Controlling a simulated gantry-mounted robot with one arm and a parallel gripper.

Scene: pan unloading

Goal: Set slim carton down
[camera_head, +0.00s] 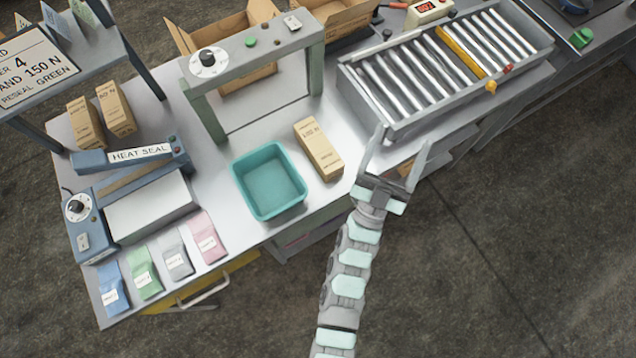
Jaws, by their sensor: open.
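Nothing shows between the fingers. The gripper and the carton are apart. Two similar slim cartons (100,115) stand at the left, behind the heat sealer.
A green-grey press frame (203,100) with a dial stands behind the bin. A roller conveyor (440,65) lies at the back right. The heat sealer (140,190) and several coloured pouches (145,272) fill the left. Open boxes (215,40) stand at the back.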

